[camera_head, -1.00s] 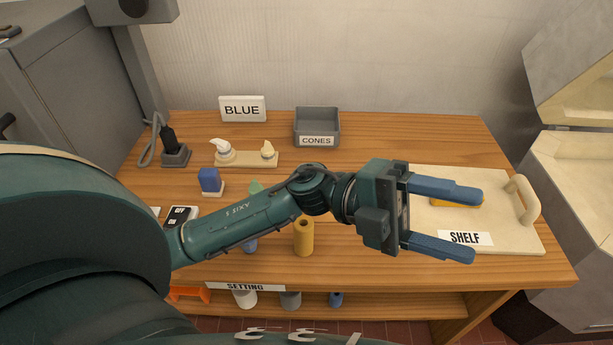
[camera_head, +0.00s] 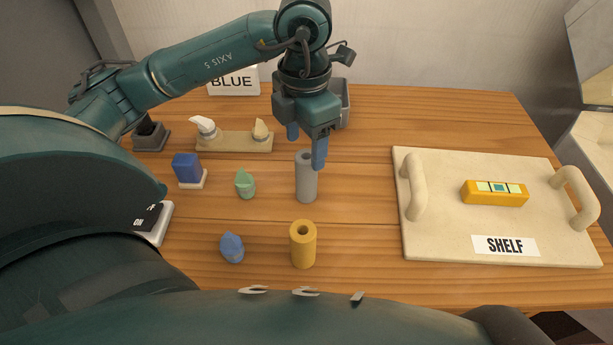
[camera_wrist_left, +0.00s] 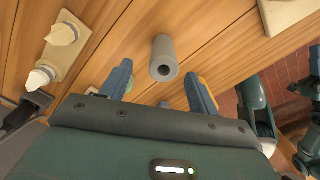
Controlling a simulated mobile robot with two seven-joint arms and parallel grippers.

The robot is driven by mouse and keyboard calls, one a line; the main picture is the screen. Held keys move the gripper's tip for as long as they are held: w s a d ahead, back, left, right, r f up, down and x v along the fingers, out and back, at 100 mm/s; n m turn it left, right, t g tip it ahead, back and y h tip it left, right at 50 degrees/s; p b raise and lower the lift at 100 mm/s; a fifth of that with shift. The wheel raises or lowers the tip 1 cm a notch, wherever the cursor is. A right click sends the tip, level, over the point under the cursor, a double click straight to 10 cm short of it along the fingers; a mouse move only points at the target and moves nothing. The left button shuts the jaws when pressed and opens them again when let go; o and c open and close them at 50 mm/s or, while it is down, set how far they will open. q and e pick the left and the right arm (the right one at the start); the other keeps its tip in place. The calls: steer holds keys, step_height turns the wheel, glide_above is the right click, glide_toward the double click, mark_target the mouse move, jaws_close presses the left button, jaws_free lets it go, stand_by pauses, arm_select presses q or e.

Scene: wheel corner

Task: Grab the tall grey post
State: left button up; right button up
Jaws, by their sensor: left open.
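The tall grey post (camera_head: 306,180) is a hollow cylinder standing upright on the wooden table, near the middle of the head view. My left gripper (camera_head: 306,150) is open and empty. It points down at the post's top, and its blue fingers overlap the top edge in the head view. In the left wrist view the post (camera_wrist_left: 163,58) shows beyond the fingertips, between the lines of the two fingers (camera_wrist_left: 160,84). I cannot tell whether a finger touches it. My right gripper is not in view.
A yellow cylinder (camera_head: 303,245) stands in front of the post. A green lump (camera_head: 245,184) and a blue lump (camera_head: 232,248) lie to its left. A cream board (camera_head: 440,240) with handles and a yellow block (camera_head: 494,194) lies right. A grey bin (camera_head: 345,104) is behind my gripper.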

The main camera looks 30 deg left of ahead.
mark_target(306, 175)
arm_select(q)
steer(key=f, duration=0.8)
steer(key=shift+s+d+b, duration=0.15)
steer(key=shift+d+b, duration=0.05)
steer(key=shift+b, duration=0.1)
steer(key=c, duration=1.2)
